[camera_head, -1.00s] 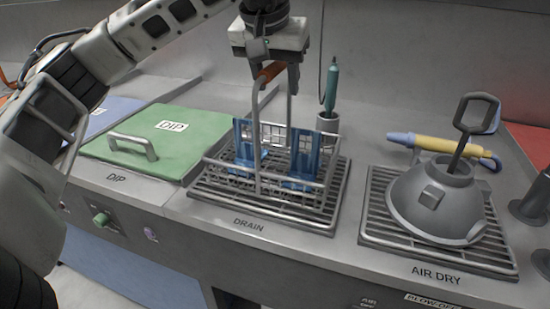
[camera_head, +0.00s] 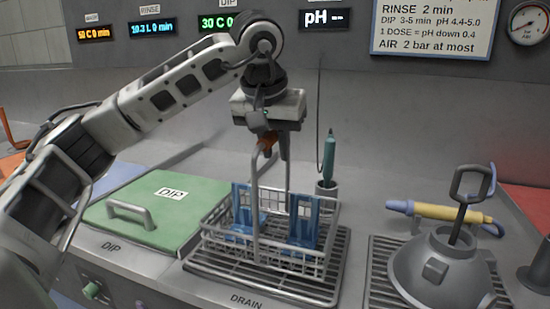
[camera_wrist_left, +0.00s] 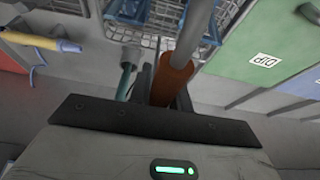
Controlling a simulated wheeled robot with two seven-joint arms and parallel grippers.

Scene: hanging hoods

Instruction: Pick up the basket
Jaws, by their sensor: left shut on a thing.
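The wire basket (camera_head: 318,232) stands on or just over the drain rack, with blue parts (camera_head: 305,218) inside. I cannot tell whether its bottom touches the rack. Its tall handle rises to an orange-brown grip. My left gripper (camera_head: 270,148) is above the basket, shut on that grip. In the left wrist view the grip (camera_wrist_left: 172,80) sits between the fingers (camera_wrist_left: 168,92), and the basket's wire (camera_wrist_left: 142,30) shows beyond it. My right gripper is in neither view.
The DRAIN rack (camera_head: 215,278) lies under the basket. A green DIP lid (camera_head: 205,192) is at left. A grey hood-shaped part (camera_head: 440,270) stands on the right rack. A teal-handled probe (camera_head: 329,155) in a cup and a yellow tool (camera_head: 440,213) are behind.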

